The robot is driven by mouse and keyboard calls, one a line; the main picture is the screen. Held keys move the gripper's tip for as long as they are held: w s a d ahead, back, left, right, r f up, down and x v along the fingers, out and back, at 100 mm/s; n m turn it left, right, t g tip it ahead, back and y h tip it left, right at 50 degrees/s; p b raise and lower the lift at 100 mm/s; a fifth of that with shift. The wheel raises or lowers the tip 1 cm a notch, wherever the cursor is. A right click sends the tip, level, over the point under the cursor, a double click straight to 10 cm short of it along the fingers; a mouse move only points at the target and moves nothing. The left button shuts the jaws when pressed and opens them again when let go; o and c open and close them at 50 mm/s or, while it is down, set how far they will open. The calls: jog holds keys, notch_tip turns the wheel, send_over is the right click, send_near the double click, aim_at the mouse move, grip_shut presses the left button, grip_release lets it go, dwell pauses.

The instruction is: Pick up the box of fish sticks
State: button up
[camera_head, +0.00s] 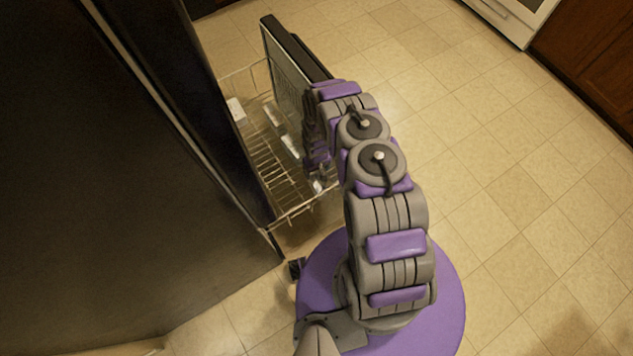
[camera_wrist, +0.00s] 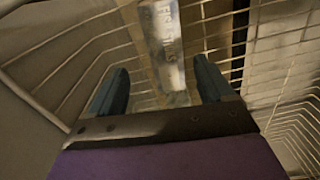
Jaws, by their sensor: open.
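A pale, narrow box with blurred lettering (camera_wrist: 165,45) lies ahead of my gripper in the wrist view; it appears to be the box of fish sticks, but the print is hard to read. My gripper (camera_wrist: 160,86) is open, with one dark finger on each side of the box's near end. The fingers look apart from the box, and nothing is held. The gap in depth is hard to judge. In the head view, my arm covers most of my gripper, and I cannot tell which pale item there is the box.
A wire basket (camera_head: 262,160) extends from a tall dark appliance (camera_head: 110,200). An upright dark panel (camera_head: 290,75) stands along its right side. A white package (camera_head: 236,110) lies in the basket. Wire bars (camera_wrist: 65,60) run close to my gripper. Tiled floor (camera_head: 500,170) is clear to the right.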

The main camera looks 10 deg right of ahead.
aim_at(315, 177)
jog(key=f, duration=0.1)
jog(key=a+f, duration=0.1)
jog(key=shift+a+f, duration=0.25)
jog(key=shift+f, duration=0.05)
jog(key=shift+d+f+b, duration=0.2)
jog(key=shift+f+b, duration=0.2)
jog(key=f, duration=0.1)
jog(key=f+b, duration=0.1)
jog(key=f, duration=0.1)
jog(key=f+b, duration=0.1)
jog(key=shift+d+f, duration=0.2)
jog(key=shift+d, duration=0.05)
jog(key=shift+a, duration=0.15)
jog(key=shift+w+a, duration=0.1)
jog(key=shift+a, duration=0.15)
jog(key=shift+d, duration=0.35)
jog(key=c, duration=0.6)
jog(key=shift+a, duration=0.25)
jog(key=c, duration=0.7)
jog(key=shift+d+r, duration=0.1)
